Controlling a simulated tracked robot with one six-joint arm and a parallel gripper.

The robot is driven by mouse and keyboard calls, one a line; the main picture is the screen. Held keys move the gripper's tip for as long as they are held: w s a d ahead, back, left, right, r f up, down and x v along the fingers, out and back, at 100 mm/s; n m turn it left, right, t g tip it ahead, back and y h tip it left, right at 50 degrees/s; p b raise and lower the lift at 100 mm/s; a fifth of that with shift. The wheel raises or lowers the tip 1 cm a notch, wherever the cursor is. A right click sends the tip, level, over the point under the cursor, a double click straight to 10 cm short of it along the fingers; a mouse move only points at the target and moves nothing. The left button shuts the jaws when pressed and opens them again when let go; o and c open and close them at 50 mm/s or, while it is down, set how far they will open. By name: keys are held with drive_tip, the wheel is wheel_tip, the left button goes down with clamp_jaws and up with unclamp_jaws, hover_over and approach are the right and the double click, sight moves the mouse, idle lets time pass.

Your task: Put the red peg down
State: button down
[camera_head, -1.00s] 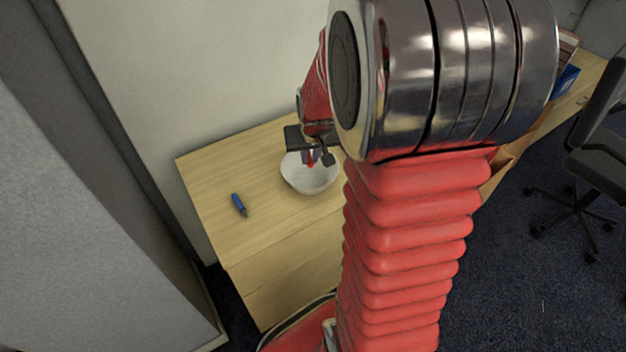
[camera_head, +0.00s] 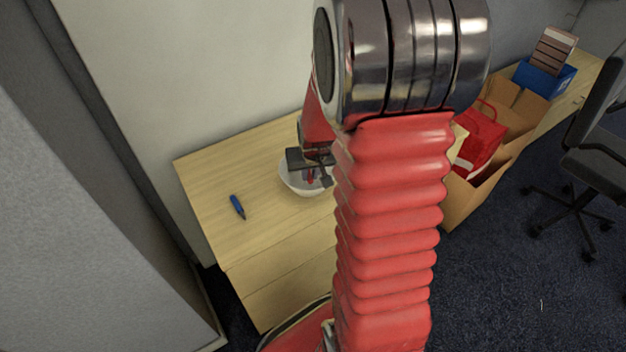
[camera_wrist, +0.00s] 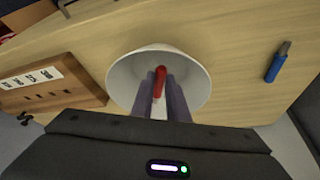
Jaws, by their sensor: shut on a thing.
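The red peg (camera_wrist: 160,81) is held between the two fingers of my gripper (camera_wrist: 161,88), with its end showing at the fingertips. In the wrist view the peg and fingers lie in front of a white bowl (camera_wrist: 120,80). In the head view my gripper (camera_head: 314,177) is over the white bowl (camera_head: 305,190), with a bit of red peg (camera_head: 310,176) showing between the fingers. The fingertips appear at or within the bowl's rim; whether the peg touches the bowl cannot be told. My arm hides the bowl's right side.
A blue pen-like object (camera_head: 238,206) lies left of the bowl on the wooden table (camera_head: 215,175). A wooden box with a label strip (camera_wrist: 50,88) is left in the wrist view. A cardboard box with a red bag (camera_head: 481,140) and an office chair (camera_head: 590,150) are at right.

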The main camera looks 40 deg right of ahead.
drive_tip(key=shift+f, duration=1.8)
drive_tip(key=shift+f, duration=0.1)
drive_tip(key=c, duration=1.7)
unclamp_jaws()
drive_tip(key=shift+c, duration=0.2)
drive_tip(key=shift+v, duration=6.1)
